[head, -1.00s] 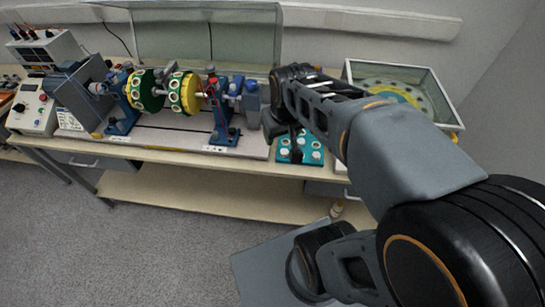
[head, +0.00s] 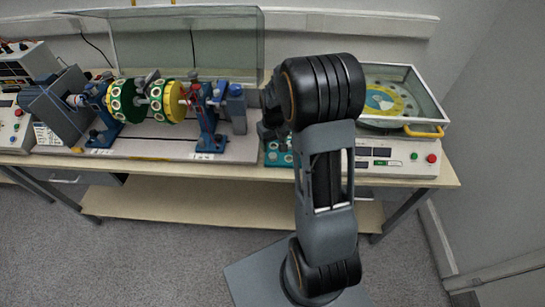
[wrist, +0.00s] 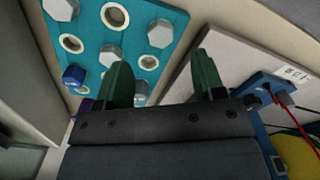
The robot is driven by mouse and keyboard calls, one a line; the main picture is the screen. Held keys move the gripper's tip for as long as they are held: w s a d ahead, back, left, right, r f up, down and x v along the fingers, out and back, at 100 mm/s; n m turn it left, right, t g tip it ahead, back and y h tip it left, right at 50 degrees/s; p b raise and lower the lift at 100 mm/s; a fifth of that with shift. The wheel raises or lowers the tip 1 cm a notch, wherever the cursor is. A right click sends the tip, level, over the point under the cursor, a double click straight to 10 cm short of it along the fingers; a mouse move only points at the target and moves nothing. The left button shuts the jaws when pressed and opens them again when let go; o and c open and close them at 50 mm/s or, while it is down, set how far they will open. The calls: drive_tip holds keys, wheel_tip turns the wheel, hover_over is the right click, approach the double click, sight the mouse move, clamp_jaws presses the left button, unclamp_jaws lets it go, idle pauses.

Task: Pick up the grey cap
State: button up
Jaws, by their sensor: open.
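A teal plate (wrist: 95,22) with round white-rimmed holes holds several grey hex caps in the wrist view. One grey cap (wrist: 160,32) is near the plate's right edge, another (wrist: 110,55) is by my left finger, and one (wrist: 62,8) is at the top left. I cannot tell which one is meant. A dark blue cap (wrist: 73,75) sits at the lower left. My gripper (wrist: 164,65) is open and empty, its left finger over the plate's edge and its right finger off to the right. In the head view the teal plate (head: 278,155) is partly hidden by my arm.
A rotor rig with green and yellow discs (head: 150,100) stands left on a pale base (head: 240,150). A glass-walled box (head: 425,95) with a yellow handle stands right, above a panel with buttons (head: 400,158). Red wires (wrist: 285,105) show near my right finger.

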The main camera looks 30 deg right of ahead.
sight(273, 156)
drive_tip(key=shift+s+f+p, duration=0.1)
drive_tip(key=shift+f+p, duration=0.35)
drive_tip(key=shift+f, duration=2.9)
drive_tip(key=shift+c, duration=0.3)
drive_tip(key=c, duration=1)
drive_tip(key=shift+o, duration=0.2)
drive_tip(key=shift+r, duration=0.15)
